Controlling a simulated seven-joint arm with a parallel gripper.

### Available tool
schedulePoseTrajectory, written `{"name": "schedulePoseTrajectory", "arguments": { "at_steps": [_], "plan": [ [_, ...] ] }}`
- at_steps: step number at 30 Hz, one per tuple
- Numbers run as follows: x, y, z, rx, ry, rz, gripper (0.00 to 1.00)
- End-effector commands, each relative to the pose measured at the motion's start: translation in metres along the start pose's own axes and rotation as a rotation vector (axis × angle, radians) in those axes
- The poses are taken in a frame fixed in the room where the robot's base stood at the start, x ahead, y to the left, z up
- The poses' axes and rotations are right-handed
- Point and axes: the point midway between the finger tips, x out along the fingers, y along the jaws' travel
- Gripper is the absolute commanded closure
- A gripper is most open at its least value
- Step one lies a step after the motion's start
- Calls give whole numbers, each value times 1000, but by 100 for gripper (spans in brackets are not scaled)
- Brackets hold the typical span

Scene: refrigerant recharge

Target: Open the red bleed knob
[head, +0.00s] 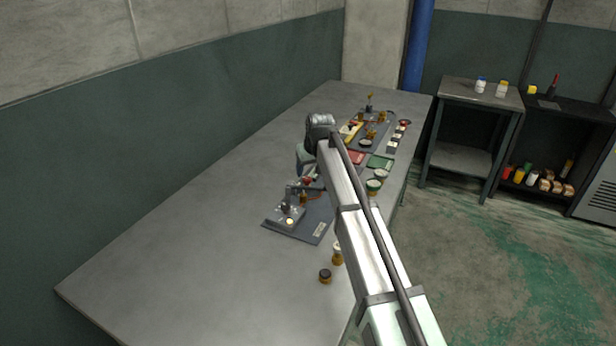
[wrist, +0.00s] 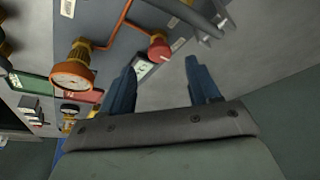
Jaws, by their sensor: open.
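The red bleed knob (wrist: 159,49) sits on an orange-copper pipe fitting in the wrist view, at the top middle. In the head view a small red spot (head: 308,181) just below my gripper appears to be this knob. My gripper (wrist: 163,66) is open, with two blue fingers and nothing between them. In the wrist view the knob appears between the two fingertips but beyond them. I see no contact, and the exact distance cannot be told. In the head view my arm and wrist hide much of the station.
A brass pressure gauge (wrist: 72,76) stands left of the knob, joined by copper pipe (wrist: 118,24). A grey bar (wrist: 185,14) juts near the knob. The grey bench (head: 190,235) is bare to the left.

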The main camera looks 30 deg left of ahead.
Motion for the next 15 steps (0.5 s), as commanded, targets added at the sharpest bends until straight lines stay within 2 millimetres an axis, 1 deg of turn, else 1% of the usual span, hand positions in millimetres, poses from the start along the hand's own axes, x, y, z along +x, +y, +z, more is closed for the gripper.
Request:
{"name": "schedulePoseTrajectory", "arguments": {
  "at_steps": [1,6,10,15],
  "plan": [
    [9,0,-1,0,-1,0,39],
    [31,0,0,0,-1,0,39],
    [41,0,-1,0,1,0,39],
    [47,0,0,0,1,0,39]
  ]
}}
